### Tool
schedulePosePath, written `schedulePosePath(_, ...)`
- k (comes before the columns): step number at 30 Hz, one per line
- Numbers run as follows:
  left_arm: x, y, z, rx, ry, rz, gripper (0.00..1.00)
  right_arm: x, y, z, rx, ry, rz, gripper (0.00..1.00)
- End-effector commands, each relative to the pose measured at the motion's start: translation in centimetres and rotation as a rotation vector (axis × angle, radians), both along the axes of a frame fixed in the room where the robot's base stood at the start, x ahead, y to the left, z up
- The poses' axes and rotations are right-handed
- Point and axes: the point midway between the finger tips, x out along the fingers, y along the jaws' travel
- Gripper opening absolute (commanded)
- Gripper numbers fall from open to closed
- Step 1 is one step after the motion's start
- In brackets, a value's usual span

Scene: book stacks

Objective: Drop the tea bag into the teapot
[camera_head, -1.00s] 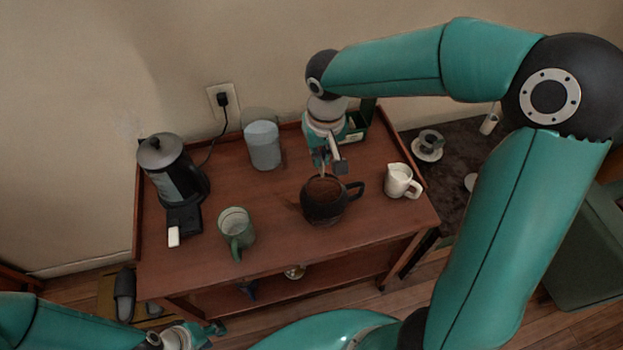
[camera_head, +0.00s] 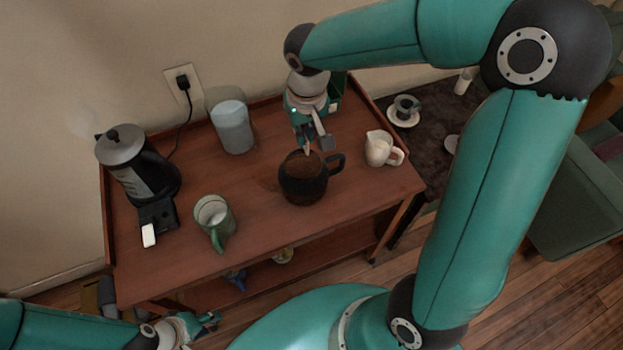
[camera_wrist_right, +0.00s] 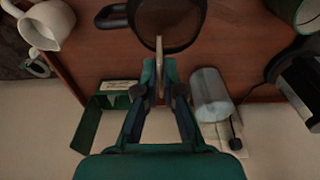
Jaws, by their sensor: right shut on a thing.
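The dark round teapot (camera_head: 303,188) stands open on the wooden cart, its handle to the right and its inside brown. In the right wrist view its dark bowl (camera_wrist_right: 180,22) is at the top. My right gripper (camera_head: 308,138) is just above and behind the teapot's far rim. It is shut on the tea bag (camera_wrist_right: 159,62), a thin beige thing seen edge-on that reaches over the rim in the wrist view; whether it touches is unclear. My left gripper (camera_head: 208,322) is low in front of the cart, empty as far as I see; its jaws are unclear.
On the cart top (camera_head: 262,222) stand a black kettle (camera_head: 145,170), a green mug (camera_head: 215,218), a clear grey-blue canister (camera_head: 233,130) and a cream jug (camera_head: 379,148). A green box (camera_wrist_right: 92,125) lies behind my right gripper. A cup on a saucer (camera_head: 405,108) is further right.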

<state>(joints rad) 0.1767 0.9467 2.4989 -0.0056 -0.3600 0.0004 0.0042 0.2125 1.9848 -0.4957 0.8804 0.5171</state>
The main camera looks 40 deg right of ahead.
Motion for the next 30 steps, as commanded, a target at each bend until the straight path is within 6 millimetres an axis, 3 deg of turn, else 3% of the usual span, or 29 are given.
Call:
schedulePosePath(4,0.0,0.0,0.1,0.000,0.000,0.000,0.40,0.0,0.0,0.1,0.000,0.000,0.000,0.00)
schedulePosePath(6,0.0,0.0,0.1,0.000,0.000,0.000,0.40,0.0,0.0,0.1,0.000,0.000,0.000,0.15)
schedulePosePath(10,0.0,0.0,0.1,0.000,0.000,0.000,0.40,0.0,0.0,0.1,0.000,0.000,0.001,0.36)
schedulePosePath(22,0.0,0.0,0.1,0.000,-0.001,0.000,0.40,0.0,0.1,0.6,0.000,-0.002,0.000,0.36)
schedulePosePath(30,0.0,0.0,0.1,0.000,0.000,0.000,0.40,-0.4,0.2,4.8,0.000,-0.006,0.001,0.36)
